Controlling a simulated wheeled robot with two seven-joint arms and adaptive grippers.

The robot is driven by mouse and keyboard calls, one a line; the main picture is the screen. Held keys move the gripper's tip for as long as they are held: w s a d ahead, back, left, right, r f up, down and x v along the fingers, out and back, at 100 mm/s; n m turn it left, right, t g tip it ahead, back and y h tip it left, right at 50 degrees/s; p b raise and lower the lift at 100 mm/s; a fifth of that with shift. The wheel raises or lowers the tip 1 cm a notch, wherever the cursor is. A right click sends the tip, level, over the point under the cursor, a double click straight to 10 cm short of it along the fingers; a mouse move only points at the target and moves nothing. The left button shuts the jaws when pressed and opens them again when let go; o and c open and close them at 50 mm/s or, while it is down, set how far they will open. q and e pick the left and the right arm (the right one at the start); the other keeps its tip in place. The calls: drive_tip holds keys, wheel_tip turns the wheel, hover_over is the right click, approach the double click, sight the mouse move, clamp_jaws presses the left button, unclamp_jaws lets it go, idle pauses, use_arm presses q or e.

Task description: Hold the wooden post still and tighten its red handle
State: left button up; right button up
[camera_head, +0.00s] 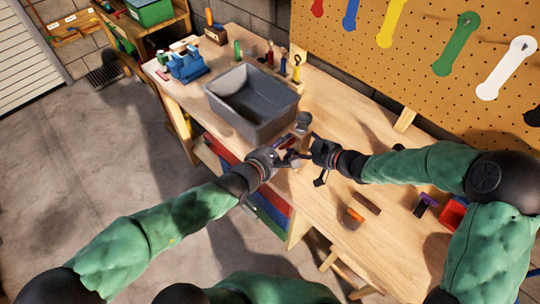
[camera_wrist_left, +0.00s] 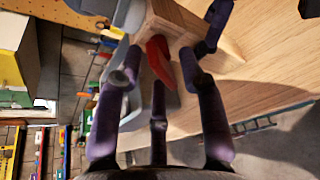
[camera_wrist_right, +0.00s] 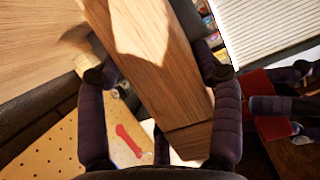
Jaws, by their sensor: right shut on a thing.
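The wooden post (camera_wrist_right: 150,60) is a square light-brown beam between the fingers of my right gripper (camera_wrist_right: 155,72), which is shut on it. The post also shows in the left wrist view (camera_wrist_left: 205,35). Its red handle (camera_wrist_left: 158,62) sticks out from the post's end there. My left gripper (camera_wrist_left: 160,75) is open, with its purple-grey fingers spread on both sides of the handle. I see no clear contact between them. In the head view, my left gripper (camera_head: 291,158) and right gripper (camera_head: 312,150) are close together and largely hide the post.
A grey bin (camera_head: 226,112) stands on the workbench (camera_head: 325,210) just behind my grippers. A blue vise (camera_head: 187,66) and small tools are at the bench's far left. An orange-handled tool (camera_head: 354,214) and a red box (camera_head: 452,213) lie at the right. A pegboard (camera_head: 430,75) rises behind.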

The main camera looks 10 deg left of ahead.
use_arm(q)
drive_tip(key=v, duration=1.1)
drive_tip(key=shift+f, duration=0.15)
drive_tip(key=w+d+f+m+h, duration=0.1)
drive_tip(key=w, duration=0.2)
drive_tip(key=w+d+f+m+t+h, duration=0.1)
drive_tip(key=w+d+h, duration=0.1)
drive_tip(key=w, duration=0.1)
drive_tip(key=w+d+f+m+h, duration=0.1)
drive_tip(key=w+d, duration=0.1)
drive_tip(key=w, duration=0.2)
drive_tip(key=shift+f+t+h, duration=0.35)
drive_tip(key=shift+t+h, duration=0.05)
idle(1.0)
clamp_jaws()
